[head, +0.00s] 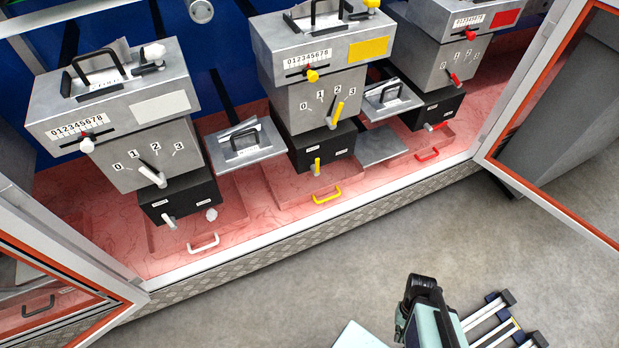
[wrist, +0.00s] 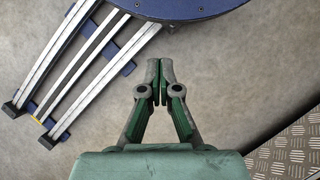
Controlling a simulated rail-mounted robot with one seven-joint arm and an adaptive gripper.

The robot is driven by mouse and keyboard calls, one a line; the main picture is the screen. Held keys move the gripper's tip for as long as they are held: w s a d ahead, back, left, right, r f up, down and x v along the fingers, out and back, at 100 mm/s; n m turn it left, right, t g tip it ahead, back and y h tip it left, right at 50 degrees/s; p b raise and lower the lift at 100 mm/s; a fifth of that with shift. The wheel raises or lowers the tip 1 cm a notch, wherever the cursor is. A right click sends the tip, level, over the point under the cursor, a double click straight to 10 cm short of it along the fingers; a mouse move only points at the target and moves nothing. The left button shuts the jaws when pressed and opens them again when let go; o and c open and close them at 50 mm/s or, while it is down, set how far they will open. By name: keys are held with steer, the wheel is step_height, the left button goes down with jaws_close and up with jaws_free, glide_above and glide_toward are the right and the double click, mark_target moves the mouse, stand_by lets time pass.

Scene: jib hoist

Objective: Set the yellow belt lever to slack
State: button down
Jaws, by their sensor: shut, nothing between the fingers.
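The middle unit in the cabinet carries the yellow fittings in the head view. A short yellow lever (head: 317,166) stands upright on the front of its black box (head: 338,151), between two small white labels too small to read. I cannot confirm from the labels that it is the belt lever. A longer yellow lever (head: 337,115) sits above it on the grey 0-to-3 dial panel, tilted near the 2 and 3 marks. My gripper (wrist: 160,80) is shut and empty over the grey floor in the wrist view, apart from all levers.
Similar units with a white lever (head: 152,176) and a red lever (head: 454,79) flank the middle one. A yellow drawer handle (head: 327,195) lies below. Open cabinet doors stand at left (head: 75,268) and right (head: 560,205).

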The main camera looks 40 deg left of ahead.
steer(key=w+a+f+n+t+h+b, duration=0.1)
steer(key=w+a+f+n+t+b, duration=0.2)
steer(key=w+a+b, duration=0.3)
steer(key=w+a+f+n+t+h+b, duration=0.1)
steer(key=w+a+f+n+t+b, duration=0.2)
steer(key=a, duration=0.4)
steer(key=w+a+r+n+t+y+b, duration=0.1)
steer(key=w+a+n+t+b, duration=0.2)
steer(key=a, duration=0.4)
steer(key=w+a+r+n+t+b, duration=0.1)
steer(key=a+r+t+b, duration=0.1)
steer(key=a+b, duration=0.45)
steer(key=s+a+r+n+t+y+b, duration=0.2)
steer(key=a+r+n+t+y+b, duration=0.3)
steer(key=a, duration=0.6)
steer(key=s+a+r+t+y+b, duration=0.1)
steer(key=s+a+r+t+b, duration=0.15)
steer(key=a+r, duration=0.6)
steer(key=a+r+n+t+y, duration=0.2)
steer(key=a+r+t, duration=0.1)
steer(key=a+r, duration=0.2)
step_height(320, 180, up, 2)
steer(key=shift+w+a+r+y, duration=0.1)
steer(key=shift+w+a+y, duration=0.25)
steer(key=shift+w+y, duration=0.1)
steer(key=shift+w+t, duration=0.15)
steer(key=shift+t, duration=0.1)
